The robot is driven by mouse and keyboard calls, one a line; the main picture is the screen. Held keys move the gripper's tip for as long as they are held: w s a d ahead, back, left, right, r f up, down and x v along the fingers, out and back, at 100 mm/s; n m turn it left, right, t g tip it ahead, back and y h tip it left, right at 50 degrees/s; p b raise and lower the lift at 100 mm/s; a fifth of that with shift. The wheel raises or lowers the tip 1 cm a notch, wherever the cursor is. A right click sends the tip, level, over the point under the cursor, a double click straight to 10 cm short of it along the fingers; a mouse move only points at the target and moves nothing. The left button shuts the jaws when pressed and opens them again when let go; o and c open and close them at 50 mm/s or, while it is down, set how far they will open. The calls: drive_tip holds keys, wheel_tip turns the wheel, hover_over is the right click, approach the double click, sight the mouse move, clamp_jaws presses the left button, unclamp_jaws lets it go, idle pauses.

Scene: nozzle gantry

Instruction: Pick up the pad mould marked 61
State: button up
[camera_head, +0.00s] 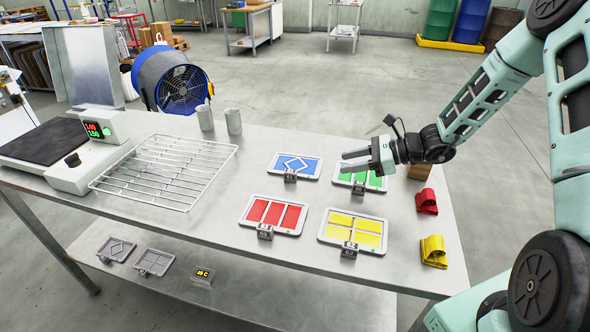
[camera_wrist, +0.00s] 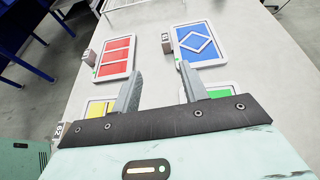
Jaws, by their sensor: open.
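Four flat pad moulds with white frames lie on the steel table, each with a small tag block at its near edge. They are blue (camera_head: 310,160), green (camera_head: 377,184), red (camera_head: 273,214) and yellow (camera_head: 340,222). The tag numbers are too small to read surely, so I cannot tell which is 61. My gripper (camera_head: 345,162) is open and empty above the green mould, partly hiding it. In the wrist view, my fingers (camera_wrist: 159,88) stand apart, with the red mould (camera_wrist: 115,58) and blue mould (camera_wrist: 200,45) beyond them. The yellow and green moulds are partly hidden there.
A wire rack (camera_head: 165,172) and two grey cups (camera_head: 233,121) stand left of the moulds. A red clip-like piece (camera_head: 427,201) and a yellow one (camera_head: 433,250) lie at the right edge. Grey moulds (camera_head: 153,262) lie on the lower shelf (camera_head: 270,305).

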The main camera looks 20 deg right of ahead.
drive_tip(key=p, duration=0.3)
approach(292, 171)
drive_tip(key=x, duration=0.5)
drive_tip(key=shift+s+a, duration=0.1)
drive_tip(key=shift+s, duration=0.1)
drive_tip(key=shift+p+x, duration=1.1)
drive_tip(key=shift+x, duration=1.15)
drive_tip(key=shift+w, duration=0.1)
clamp_jaws()
